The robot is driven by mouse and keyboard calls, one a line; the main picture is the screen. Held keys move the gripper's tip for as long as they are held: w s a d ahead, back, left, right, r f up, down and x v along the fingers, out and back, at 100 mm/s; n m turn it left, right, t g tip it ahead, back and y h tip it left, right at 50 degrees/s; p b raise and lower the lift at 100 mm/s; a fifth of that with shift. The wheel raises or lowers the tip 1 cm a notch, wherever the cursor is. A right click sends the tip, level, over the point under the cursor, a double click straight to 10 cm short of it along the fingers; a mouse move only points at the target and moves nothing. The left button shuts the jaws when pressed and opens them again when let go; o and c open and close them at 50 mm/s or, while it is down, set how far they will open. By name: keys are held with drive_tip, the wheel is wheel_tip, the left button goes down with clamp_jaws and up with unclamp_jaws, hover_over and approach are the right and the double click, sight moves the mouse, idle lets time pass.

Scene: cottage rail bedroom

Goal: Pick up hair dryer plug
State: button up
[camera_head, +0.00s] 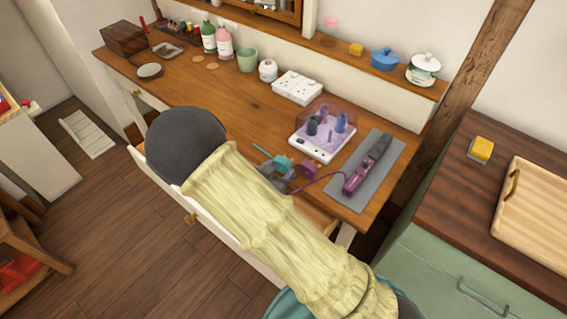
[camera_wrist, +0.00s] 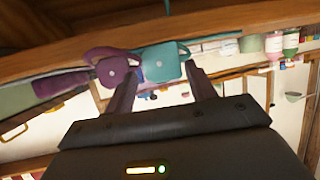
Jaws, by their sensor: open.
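A teal plug (camera_head: 281,163) with a teal cord and a purple plug (camera_head: 309,170) with a purple cord are at the desk's front edge. The purple cord runs to a purple handheld appliance (camera_head: 368,165) on a grey mat. Which plug is the hair dryer's is not clear. In the wrist view the teal plug (camera_wrist: 163,62) is at the tips of my gripper (camera_wrist: 162,76), roughly between its two open fingers. The purple plug (camera_wrist: 112,70) is beside it to the left, by the left finger. In the head view my arm partly hides my gripper.
A white power strip (camera_head: 316,146) with a clear purple cover and plugs in it stands behind the plugs. A white outlet block (camera_head: 297,87), green cup (camera_head: 247,60) and bottles line the desk's back. The desk's middle (camera_head: 225,95) is clear.

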sight(281, 166)
drive_tip(key=x, duration=0.5)
drive_tip(key=shift+a, duration=0.1)
idle(0.3)
drive_tip(key=c, duration=0.7)
